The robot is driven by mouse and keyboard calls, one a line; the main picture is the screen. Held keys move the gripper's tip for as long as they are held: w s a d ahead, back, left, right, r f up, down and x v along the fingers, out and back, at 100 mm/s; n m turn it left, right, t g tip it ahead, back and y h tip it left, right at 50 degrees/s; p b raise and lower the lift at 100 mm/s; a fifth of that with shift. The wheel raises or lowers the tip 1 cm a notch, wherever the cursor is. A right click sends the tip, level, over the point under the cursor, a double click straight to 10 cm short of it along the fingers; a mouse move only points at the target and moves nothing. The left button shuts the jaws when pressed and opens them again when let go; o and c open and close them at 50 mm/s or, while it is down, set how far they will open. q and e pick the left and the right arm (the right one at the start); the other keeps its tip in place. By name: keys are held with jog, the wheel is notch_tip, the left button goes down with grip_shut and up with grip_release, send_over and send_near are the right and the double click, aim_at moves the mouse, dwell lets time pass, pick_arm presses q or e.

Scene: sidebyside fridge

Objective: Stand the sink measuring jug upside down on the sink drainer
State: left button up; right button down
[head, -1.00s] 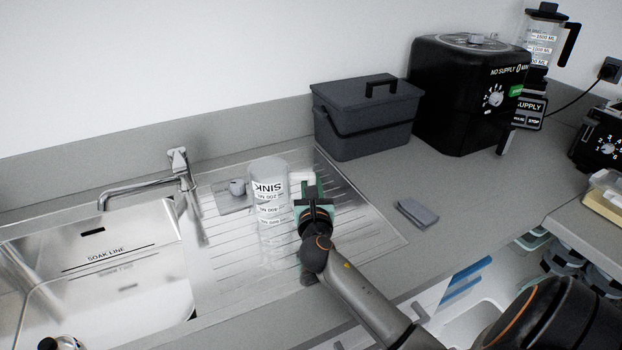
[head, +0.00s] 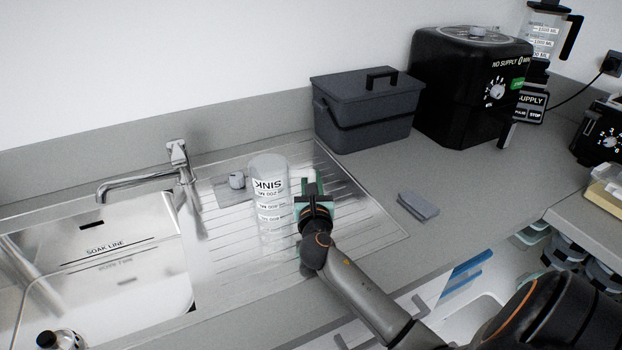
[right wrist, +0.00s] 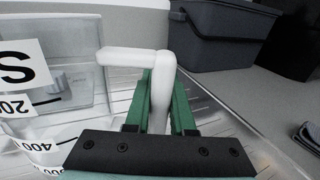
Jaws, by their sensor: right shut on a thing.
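The clear measuring jug (head: 267,205) is upside down over the ribbed sink drainer (head: 350,222), its SINK label and scale inverted. It looks upright and is on or just above the drainer; the frames do not settle which. My right gripper (head: 312,190) is at the jug's right side. In the right wrist view the green fingers (right wrist: 163,105) are shut on the white jug handle (right wrist: 162,80), with the clear jug body (right wrist: 50,75) to the left. The jug's lower rim is hard to make out. My left gripper is not in view.
A small grey object (head: 236,181) lies behind the jug, near the tap (head: 178,160). The sink basin (head: 95,270) is on the left. A dark lidded caddy (head: 365,110) stands behind the drainer. A grey cloth (head: 418,206) lies on the counter to the right.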

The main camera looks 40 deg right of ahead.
jog(key=shift+f+b, duration=0.35)
jog(key=shift+f, duration=0.2)
jog(key=c, duration=0.7)
grip_release()
jog(key=v, duration=1.2)
jog(key=shift+s+a, duration=0.15)
jog(key=shift+s, duration=0.1)
